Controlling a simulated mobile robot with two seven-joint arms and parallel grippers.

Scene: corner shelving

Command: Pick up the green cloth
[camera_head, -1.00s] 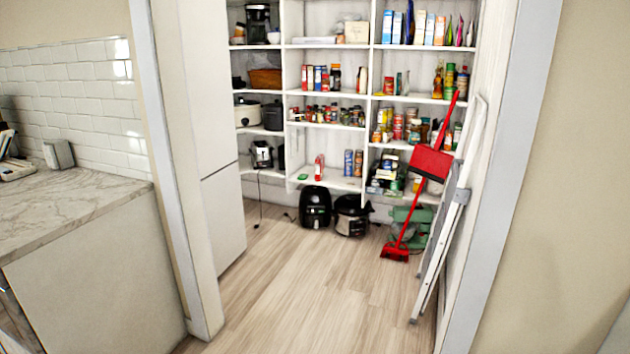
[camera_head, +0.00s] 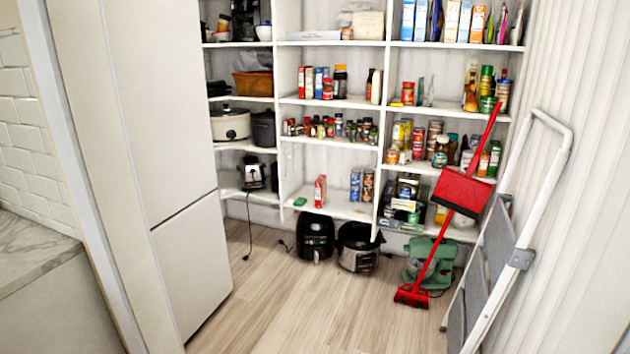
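A small flat green thing (camera_head: 299,201) lies at the left front of the low middle shelf (camera_head: 340,208). It looks like the green cloth, but it is too small to be sure. A red and white box stands just to its right on the same shelf. Neither of my grippers shows in the head view.
A black appliance (camera_head: 316,236) and a cooker (camera_head: 358,247) stand on the floor below that shelf. A red broom and dustpan (camera_head: 461,192) and a folded step ladder (camera_head: 510,250) lean at the right. A white cabinet (camera_head: 150,150) stands at the left. The middle floor (camera_head: 300,315) is clear.

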